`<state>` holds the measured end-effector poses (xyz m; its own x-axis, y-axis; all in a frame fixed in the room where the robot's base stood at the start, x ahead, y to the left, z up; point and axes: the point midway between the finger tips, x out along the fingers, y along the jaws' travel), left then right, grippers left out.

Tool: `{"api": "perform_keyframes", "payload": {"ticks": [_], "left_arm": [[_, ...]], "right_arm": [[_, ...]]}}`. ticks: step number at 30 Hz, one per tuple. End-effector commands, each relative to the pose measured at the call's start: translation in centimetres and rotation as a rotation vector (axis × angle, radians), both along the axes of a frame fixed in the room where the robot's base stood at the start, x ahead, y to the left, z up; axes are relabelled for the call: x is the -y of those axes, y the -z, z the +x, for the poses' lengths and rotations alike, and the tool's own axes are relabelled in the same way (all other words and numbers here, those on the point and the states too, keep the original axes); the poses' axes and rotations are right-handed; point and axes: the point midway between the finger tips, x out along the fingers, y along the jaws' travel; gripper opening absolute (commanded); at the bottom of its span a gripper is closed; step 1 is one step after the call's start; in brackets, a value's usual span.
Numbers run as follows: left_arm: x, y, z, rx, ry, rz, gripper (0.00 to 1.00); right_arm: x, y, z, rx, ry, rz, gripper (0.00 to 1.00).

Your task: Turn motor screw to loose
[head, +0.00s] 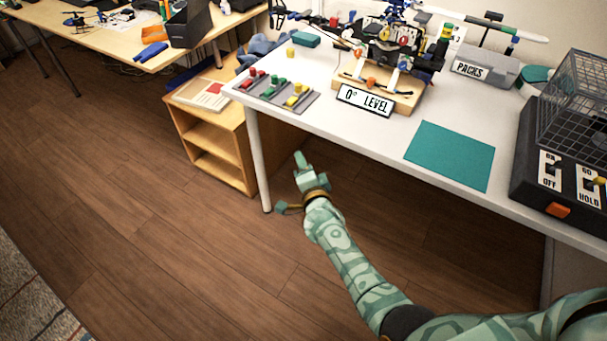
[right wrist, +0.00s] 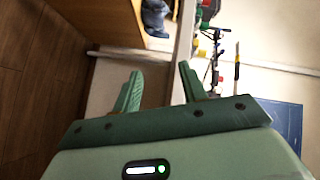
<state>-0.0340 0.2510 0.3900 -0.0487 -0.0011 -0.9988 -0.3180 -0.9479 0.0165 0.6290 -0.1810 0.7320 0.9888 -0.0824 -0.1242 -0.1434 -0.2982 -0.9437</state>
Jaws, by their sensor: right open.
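A motor rig (head: 398,40) with blue, red and black parts stands on a wooden base (head: 405,100) at the back of the white table. I cannot tell which part is the motor screw. My right gripper (head: 304,168) is off the table's front left edge, over the floor and well apart from the rig. In the right wrist view its two green fingers (right wrist: 160,86) are apart with nothing between them. My left gripper is not in view.
The white table (head: 320,125) carries a grey tray (head: 276,92) with red, green and yellow pieces, a teal mat (head: 450,155), a grey PACKS box (head: 485,68) and a black switch box (head: 560,185). A wooden shelf (head: 215,135) stands left of my right gripper.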

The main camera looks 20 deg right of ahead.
Motion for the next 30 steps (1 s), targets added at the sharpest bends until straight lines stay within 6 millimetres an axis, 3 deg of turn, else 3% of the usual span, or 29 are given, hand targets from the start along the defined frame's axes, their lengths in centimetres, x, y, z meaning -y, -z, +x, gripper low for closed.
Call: {"api": "perform_keyframes", "payload": {"ticks": [7,23,26,30], "left_arm": [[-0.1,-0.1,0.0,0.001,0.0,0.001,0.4],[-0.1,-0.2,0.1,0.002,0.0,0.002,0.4],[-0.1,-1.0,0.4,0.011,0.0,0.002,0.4],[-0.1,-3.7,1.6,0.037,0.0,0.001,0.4]], "right_arm": [[-0.6,1.9,-1.0,-0.055,-0.047,-0.087,0.42],[-0.6,1.9,-1.1,-0.056,-0.049,-0.09,0.42],[-0.6,0.5,-1.0,-0.048,-0.048,-0.091,0.42],[-0.6,-3.9,-0.7,-0.021,-0.047,-0.091,0.42]]}}
